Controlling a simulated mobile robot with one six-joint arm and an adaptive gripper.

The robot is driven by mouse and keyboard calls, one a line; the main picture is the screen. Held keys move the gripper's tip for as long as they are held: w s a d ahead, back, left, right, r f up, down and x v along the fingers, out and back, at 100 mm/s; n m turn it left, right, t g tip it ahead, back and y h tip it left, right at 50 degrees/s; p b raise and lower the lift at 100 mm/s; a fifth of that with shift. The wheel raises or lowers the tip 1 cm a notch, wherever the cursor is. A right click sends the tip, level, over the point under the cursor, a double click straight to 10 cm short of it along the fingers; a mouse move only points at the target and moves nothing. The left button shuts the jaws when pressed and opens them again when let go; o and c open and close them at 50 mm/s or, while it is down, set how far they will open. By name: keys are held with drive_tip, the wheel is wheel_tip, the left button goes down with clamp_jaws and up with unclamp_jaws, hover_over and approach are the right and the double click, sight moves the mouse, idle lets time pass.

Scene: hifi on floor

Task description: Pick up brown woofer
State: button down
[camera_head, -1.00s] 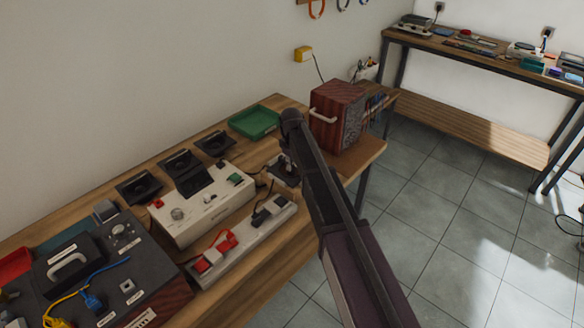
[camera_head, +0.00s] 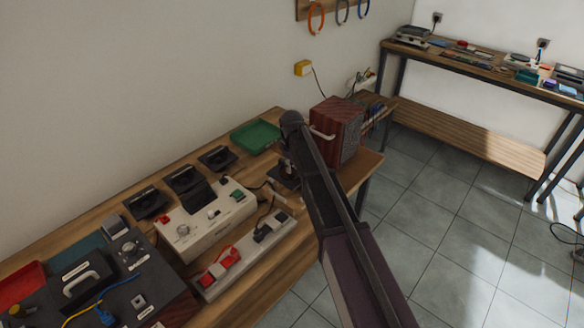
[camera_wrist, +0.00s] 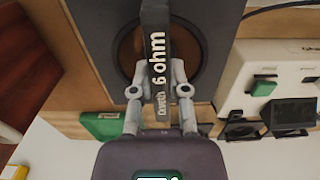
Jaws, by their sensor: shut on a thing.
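The brown woofer (camera_wrist: 128,50) fills the upper middle of the wrist view, with a brown cone inside a dark round frame. A dark upright bar lettered "6 ohm" (camera_wrist: 158,50) crosses in front of the cone. My gripper (camera_wrist: 158,82) is shut on this bar, one finger on each side. In the head view the dark woofer (camera_head: 288,181) shows at the table's right part, below the end of my arm, which hides much of it and the fingers. I cannot tell whether it is clear of the table.
A reddish wooden box (camera_head: 335,130) with a pale handle stands close behind. A green tray (camera_head: 256,135) lies to the left. A white device (camera_head: 205,222), a power strip (camera_head: 243,255) and several dark square units (camera_head: 184,179) crowd the table. Floor (camera_head: 435,215) at right is open.

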drive_tip(key=shift+r+p, duration=1.45)
drive_tip(key=shift+r, duration=0.4)
drive_tip(key=shift+r, duration=0.1)
wheel_tip(320, 180, up, 12)
drive_tip(key=p, duration=1.2)
drive_tip(key=shift+a, duration=0.1)
